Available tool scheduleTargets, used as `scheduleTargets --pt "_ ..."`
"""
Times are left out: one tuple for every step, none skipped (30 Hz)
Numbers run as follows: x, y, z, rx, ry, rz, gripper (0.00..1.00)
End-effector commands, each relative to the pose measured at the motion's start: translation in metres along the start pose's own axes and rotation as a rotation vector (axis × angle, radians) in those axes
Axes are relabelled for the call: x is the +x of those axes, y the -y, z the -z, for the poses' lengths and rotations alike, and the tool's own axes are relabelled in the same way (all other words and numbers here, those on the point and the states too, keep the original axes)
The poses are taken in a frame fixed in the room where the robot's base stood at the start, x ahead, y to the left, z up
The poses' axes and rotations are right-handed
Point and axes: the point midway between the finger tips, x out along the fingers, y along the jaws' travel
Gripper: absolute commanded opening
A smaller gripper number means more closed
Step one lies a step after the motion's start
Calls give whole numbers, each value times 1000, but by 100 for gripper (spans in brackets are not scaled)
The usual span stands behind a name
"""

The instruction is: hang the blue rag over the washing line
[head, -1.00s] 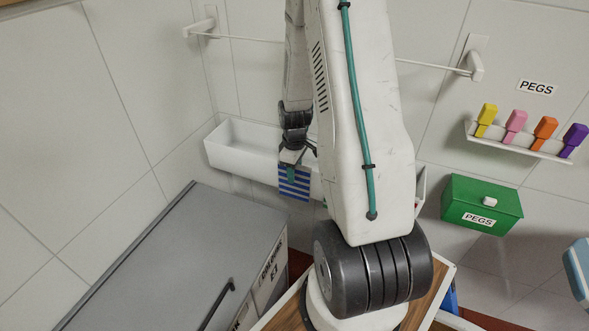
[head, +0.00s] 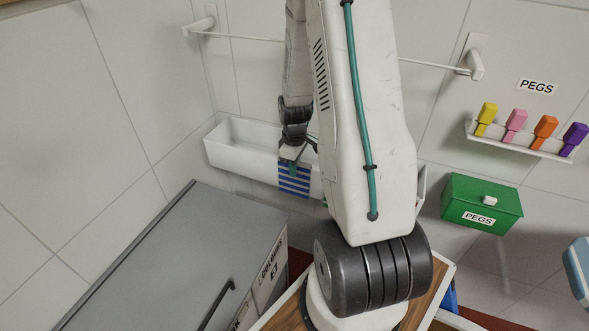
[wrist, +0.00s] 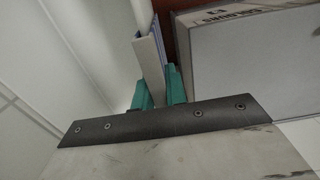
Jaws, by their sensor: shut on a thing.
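The blue-and-white striped rag (head: 294,187) hangs at the front wall of a white trough in the head view. My gripper (head: 291,163) is at its top edge, with one teal finger over the cloth. In the wrist view the teal fingers (wrist: 160,92) are closed around a pale strip, with blue-striped cloth (wrist: 156,33) beyond it. I cannot tell how much of the strip is rag or trough wall. The white washing line (head: 248,38) runs across the wall above, its middle hidden behind my arm; nothing shows hanging on its visible parts.
The white trough (head: 235,155) is on the wall below the line. Line brackets (head: 471,62) stand out at both ends. Several coloured pegs (head: 515,122) sit on a shelf at right above a green PEGS box (head: 480,203). A grey-topped cabinet (head: 165,255) fills the lower left.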

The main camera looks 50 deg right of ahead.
Motion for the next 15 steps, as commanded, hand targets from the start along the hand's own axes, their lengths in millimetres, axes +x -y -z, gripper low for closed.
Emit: scheduleTargets --pt "-3 0 0 0 -1 -1 0" --pt "-4 0 0 0 0 -1 0" --pt "-6 0 0 0 0 0 0" --pt "-8 0 0 0 0 0 0" --pt "-9 0 0 0 0 0 0" --pt "-12 0 0 0 0 0 0" --pt "-13 0 0 0 0 -1 0" --pt "-14 0 0 0 0 -1 0" --pt "-16 0 0 0 0 -1 0" --pt "-18 0 0 0 0 -1 0" --pt "-19 0 0 0 0 0 0" --pt "-21 0 0 0 0 0 0" --pt "-23 0 0 0 0 0 0" --pt "-24 0 0 0 0 0 0" --pt "-26 0 0 0 0 0 0"
